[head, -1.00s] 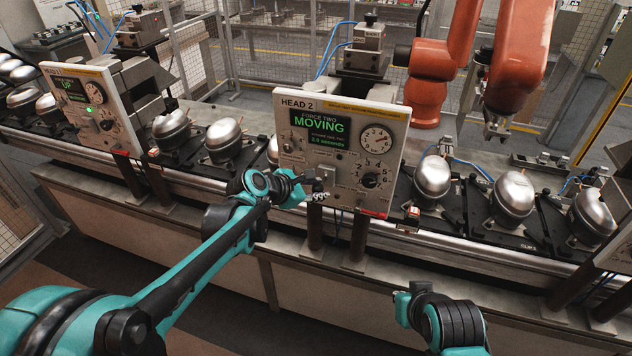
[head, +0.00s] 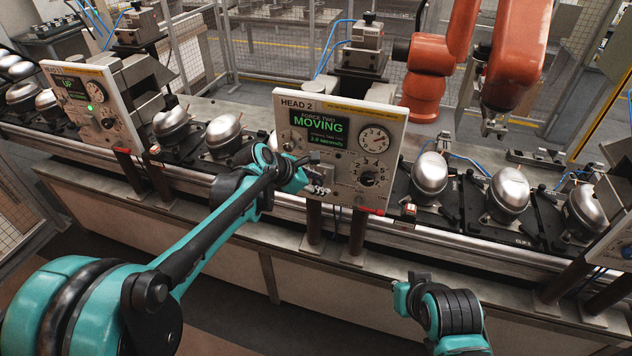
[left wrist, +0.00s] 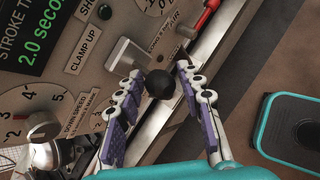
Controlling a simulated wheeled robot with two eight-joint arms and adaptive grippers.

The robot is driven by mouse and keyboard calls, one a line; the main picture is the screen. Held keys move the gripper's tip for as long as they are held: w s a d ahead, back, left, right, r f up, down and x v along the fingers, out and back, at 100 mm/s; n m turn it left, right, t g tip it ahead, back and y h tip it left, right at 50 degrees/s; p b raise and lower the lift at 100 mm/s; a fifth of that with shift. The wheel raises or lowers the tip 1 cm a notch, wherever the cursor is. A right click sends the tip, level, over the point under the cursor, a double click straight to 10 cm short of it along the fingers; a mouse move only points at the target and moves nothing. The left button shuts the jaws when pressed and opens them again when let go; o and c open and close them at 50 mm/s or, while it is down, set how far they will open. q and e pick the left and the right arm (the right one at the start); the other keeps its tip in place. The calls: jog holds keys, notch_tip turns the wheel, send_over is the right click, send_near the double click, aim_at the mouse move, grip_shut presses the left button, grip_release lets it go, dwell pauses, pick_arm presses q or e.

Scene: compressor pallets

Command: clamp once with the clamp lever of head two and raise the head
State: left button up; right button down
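The Head 2 panel (head: 338,150) stands mid-picture in the head view, its green screen reading MOVING. In the left wrist view, a lever with a round black knob (left wrist: 160,84) sits by a metal plate (left wrist: 125,55) on the panel, near the label CLAMP UP (left wrist: 84,50). My left gripper (left wrist: 161,72) is open, with one purple-padded finger on each side of the knob. Narrow gaps seem to show between knob and fingers. In the head view my left gripper (head: 318,186) is at the panel's lower left. My right arm shows at lower right, but no fingers are visible.
A red handle (left wrist: 205,20) lies close to the left gripper, at the panel's lower edge. Silver compressors (head: 430,172) stand on black pallets along the conveyor. The Head 1 panel (head: 92,105) is to the left. An orange robot arm (head: 520,60) hangs behind the line.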

pick_arm(q)
jog(key=shift+d, duration=0.15)
jog(key=shift+a+r, duration=0.3)
jog(key=shift+a, duration=0.05)
jog(key=v, duration=1.1)
jog(key=shift+s, duration=0.25)
jog(key=shift+d, duration=0.1)
jog(key=s+a+f+m+y+b, duration=0.3)
jog(key=s+a+f+m+b, duration=0.3)
jog(key=s+f+m, duration=0.5)
jog(key=s+a+f+m+t+y+b, duration=0.1)
jog(key=s+a+f+m+y+b, duration=0.2)
jog(key=s+f+m, duration=0.8)
jog(key=a+f+b, duration=0.1)
jog(key=a+b, duration=0.1)
jog(key=b, duration=0.1)
jog(key=shift+s+a+f+y, duration=0.35)
jog(key=shift+a+y, duration=0.05)
